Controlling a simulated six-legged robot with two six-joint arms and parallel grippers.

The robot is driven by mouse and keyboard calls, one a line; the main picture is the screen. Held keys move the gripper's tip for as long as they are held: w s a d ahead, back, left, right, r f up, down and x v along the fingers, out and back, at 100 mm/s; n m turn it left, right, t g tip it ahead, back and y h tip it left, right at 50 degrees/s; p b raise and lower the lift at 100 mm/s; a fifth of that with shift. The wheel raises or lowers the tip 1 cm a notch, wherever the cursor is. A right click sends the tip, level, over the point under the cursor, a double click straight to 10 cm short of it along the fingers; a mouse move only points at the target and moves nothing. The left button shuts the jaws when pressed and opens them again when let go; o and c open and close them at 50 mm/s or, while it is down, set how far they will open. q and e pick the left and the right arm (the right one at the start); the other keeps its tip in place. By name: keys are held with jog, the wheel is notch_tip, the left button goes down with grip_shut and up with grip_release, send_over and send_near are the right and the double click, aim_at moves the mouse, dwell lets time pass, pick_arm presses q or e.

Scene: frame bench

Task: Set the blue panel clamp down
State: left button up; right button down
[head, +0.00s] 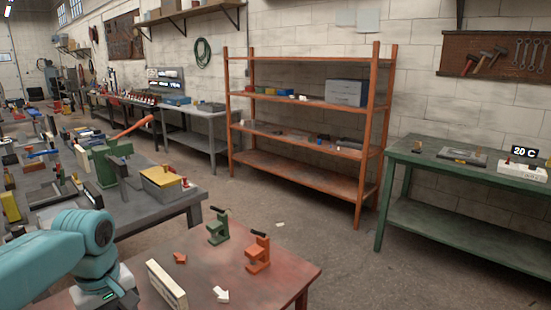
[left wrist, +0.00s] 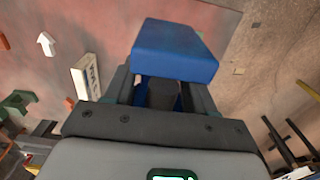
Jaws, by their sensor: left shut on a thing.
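The blue panel clamp (left wrist: 175,50) shows in the left wrist view as a blue block in the jaws of my left gripper (left wrist: 158,92). The gripper is shut on it; the part between the fingers is mostly hidden. Behind the clamp are the reddish bench top (left wrist: 110,30) and its edge. I cannot tell how high the clamp is above the bench. In the head view my left arm comes in at the lower left, and neither the blue clamp nor the jaws show. The same bench (head: 205,262) is at the bottom there. My right gripper is in neither view.
On the bench stand a green clamp (head: 217,228), an orange clamp (head: 258,254) and a white lettered block (head: 166,285). A white arrow (head: 221,294) and an orange arrow (head: 180,258) lie between them. A cluttered grey bench (head: 150,222) is behind, left.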

pick_arm(q)
jog(key=d+f+m, duration=0.9)
jog(key=d+f, duration=0.1)
jog(key=f, duration=0.4)
jog(key=shift+f+m, duration=0.3)
jog(key=shift+f, duration=0.05)
jog(key=shift+a, duration=0.1)
